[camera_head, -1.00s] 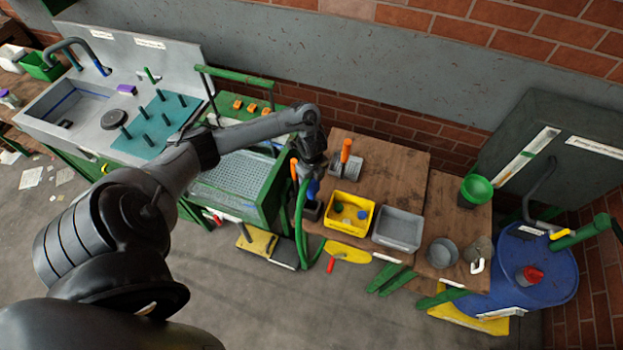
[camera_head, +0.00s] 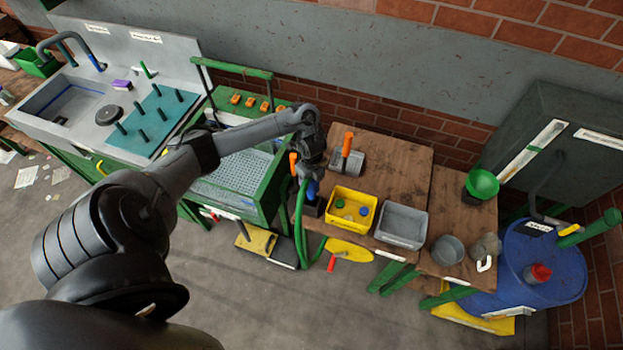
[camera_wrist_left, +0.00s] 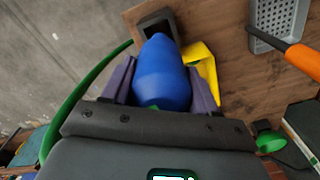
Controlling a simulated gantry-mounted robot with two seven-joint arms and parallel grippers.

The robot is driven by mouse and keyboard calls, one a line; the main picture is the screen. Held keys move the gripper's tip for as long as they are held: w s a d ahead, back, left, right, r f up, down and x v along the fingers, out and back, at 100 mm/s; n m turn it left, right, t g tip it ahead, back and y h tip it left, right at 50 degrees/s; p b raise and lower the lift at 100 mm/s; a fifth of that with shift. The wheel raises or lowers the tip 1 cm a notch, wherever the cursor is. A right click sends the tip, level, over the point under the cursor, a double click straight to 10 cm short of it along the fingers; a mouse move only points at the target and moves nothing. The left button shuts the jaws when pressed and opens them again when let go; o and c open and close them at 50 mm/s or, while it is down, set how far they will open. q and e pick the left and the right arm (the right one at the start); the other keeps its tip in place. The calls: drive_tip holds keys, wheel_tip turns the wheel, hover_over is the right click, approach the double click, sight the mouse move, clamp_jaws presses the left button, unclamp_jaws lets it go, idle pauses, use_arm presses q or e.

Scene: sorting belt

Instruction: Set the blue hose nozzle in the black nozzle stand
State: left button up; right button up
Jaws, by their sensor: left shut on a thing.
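The blue hose nozzle (camera_head: 312,189) is held in my left gripper (camera_head: 312,178), which is shut on it. In the left wrist view the nozzle (camera_wrist_left: 161,75) sits between the two purple fingers, its rounded tip pointing at the black nozzle stand (camera_wrist_left: 153,20). The tip overlaps the near side of the stand's square opening there; I cannot tell whether it has entered. In the head view the stand (camera_head: 311,208) is just below the nozzle, at the left edge of the wooden table. My right gripper is in neither current view.
A green hose (camera_head: 299,232) hangs beside the stand. A yellow bin (camera_head: 336,217) stands close to its right, with a grey bin (camera_head: 402,226) beyond. A grey tray with an orange-handled tool (camera_head: 347,146) lies behind. The green wash unit (camera_head: 268,195) is to the left.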

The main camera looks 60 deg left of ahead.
use_arm(q)
drive_tip(key=shift+r+p, duration=0.1)
drive_tip(key=shift+p, duration=0.2)
idle(0.4)
idle(0.5)
drive_tip(key=shift+f+b, duration=0.65)
drive_tip(key=shift+f, duration=0.3)
drive_tip(key=shift+f+b, duration=0.55)
drive_tip(key=shift+f, duration=0.35)
drive_tip(key=shift+f, duration=0.15)
drive_tip(key=shift+f+b, duration=0.85)
drive_tip(key=shift+f, duration=0.55)
